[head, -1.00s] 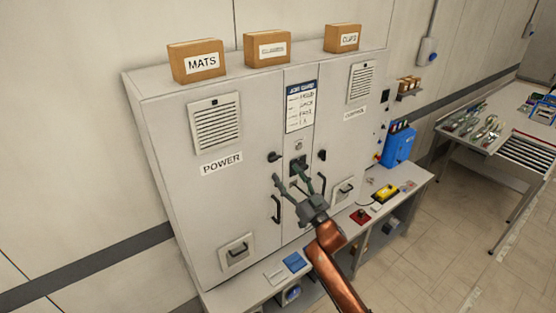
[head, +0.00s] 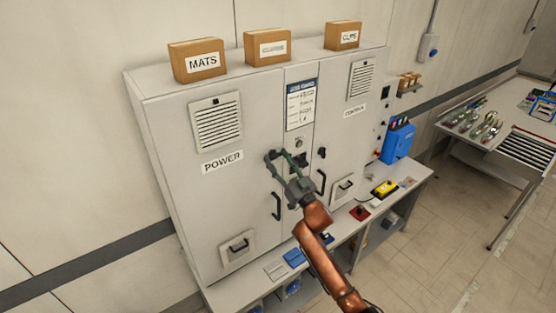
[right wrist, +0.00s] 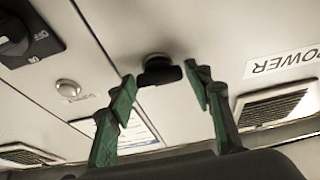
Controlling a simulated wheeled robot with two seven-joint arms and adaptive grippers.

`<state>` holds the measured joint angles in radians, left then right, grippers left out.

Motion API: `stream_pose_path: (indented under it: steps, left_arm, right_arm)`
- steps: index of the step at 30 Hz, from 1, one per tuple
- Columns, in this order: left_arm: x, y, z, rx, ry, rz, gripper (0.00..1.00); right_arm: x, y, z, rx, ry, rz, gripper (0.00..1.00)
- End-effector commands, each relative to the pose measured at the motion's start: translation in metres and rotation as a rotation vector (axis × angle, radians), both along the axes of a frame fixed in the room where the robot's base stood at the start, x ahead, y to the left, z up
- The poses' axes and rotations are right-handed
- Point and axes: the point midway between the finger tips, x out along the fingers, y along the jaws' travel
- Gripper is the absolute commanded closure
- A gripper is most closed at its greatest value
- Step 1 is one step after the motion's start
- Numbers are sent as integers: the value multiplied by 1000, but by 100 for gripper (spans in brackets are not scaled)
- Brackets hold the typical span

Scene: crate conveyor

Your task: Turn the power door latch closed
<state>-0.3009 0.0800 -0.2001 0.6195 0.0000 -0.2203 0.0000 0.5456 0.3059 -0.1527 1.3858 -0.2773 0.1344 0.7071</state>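The black power door latch (right wrist: 160,72) sits on the power door (head: 185,140) near its right edge. In the right wrist view its grip lies crosswise and its round base shows behind it. My right gripper (head: 279,156) is open, with its green-padded fingers on either side of the latch. In the right wrist view the gripper (right wrist: 165,85) shows gaps between the fingers and the latch; I cannot tell whether the tips touch it. In the head view the gripper largely hides the latch. My left gripper is not in view.
A black rotary switch (right wrist: 30,38) and a round button (right wrist: 68,87) are on the panel beside the latch. The control door's black latch (head: 322,153) is to the right. A door handle (head: 277,206) is below the gripper. Boxes (head: 197,60) stand on top.

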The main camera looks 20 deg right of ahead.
Motion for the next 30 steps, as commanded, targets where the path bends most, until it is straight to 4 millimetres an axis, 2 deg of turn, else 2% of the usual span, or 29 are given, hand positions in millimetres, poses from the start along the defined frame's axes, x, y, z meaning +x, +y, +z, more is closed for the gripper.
stream_pose_path:
  steps: [2, 12, 22, 30]
  left_arm:
    - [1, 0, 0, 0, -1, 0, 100]
    - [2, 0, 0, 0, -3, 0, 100]
    - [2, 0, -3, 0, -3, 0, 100]
    - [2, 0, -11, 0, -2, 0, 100]
  right_arm:
    - [0, 0, 0, 0, 0, 0, 61]
    - [0, 0, 0, 0, 0, 0, 84]
    - [0, -1, -1, -49, -17, -1, 84]
    - [1, -2, -1, -217, -78, -1, 84]
